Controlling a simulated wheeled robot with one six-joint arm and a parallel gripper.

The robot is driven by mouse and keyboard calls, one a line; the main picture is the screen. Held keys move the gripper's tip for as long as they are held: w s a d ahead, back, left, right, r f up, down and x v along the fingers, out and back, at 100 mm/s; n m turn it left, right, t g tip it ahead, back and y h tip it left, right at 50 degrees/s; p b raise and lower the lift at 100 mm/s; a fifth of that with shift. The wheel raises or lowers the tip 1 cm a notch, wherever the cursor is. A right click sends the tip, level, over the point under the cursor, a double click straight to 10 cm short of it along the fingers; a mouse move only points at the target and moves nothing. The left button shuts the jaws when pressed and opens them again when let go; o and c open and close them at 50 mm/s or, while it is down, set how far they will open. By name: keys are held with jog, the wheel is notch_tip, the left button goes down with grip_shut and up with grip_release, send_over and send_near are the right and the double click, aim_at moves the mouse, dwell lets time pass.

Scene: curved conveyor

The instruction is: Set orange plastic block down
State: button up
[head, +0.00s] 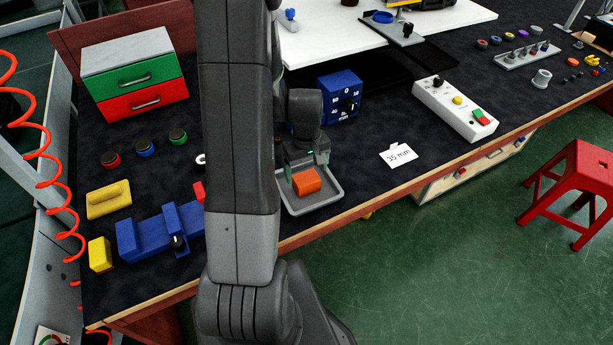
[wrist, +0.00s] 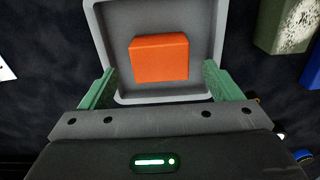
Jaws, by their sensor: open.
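The orange plastic block (head: 306,181) lies in a shallow grey tray (head: 318,204) on the dark bench top, near its front edge. In the wrist view the block (wrist: 160,58) rests on the tray floor, apart from the side walls of the tray (wrist: 96,40). My gripper (head: 306,163) is just above and behind the block in the head view. In the wrist view its two green fingers (wrist: 158,90) are spread wide, with nothing held between them. The block lies beyond the fingertips, and I see no contact. My arm hides part of the bench left of the tray.
A blue timer box (head: 340,97) stands behind the tray. A white card marked "35 mm" (head: 398,155) lies to the right, with bare bench around it. A white control box (head: 454,108) is further right. A blue fixture (head: 160,230) and yellow blocks (head: 108,199) are at left.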

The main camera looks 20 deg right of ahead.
aim_at(306, 178)
notch_tip(306, 178, up, 8)
jog(key=shift+f, duration=0.25)
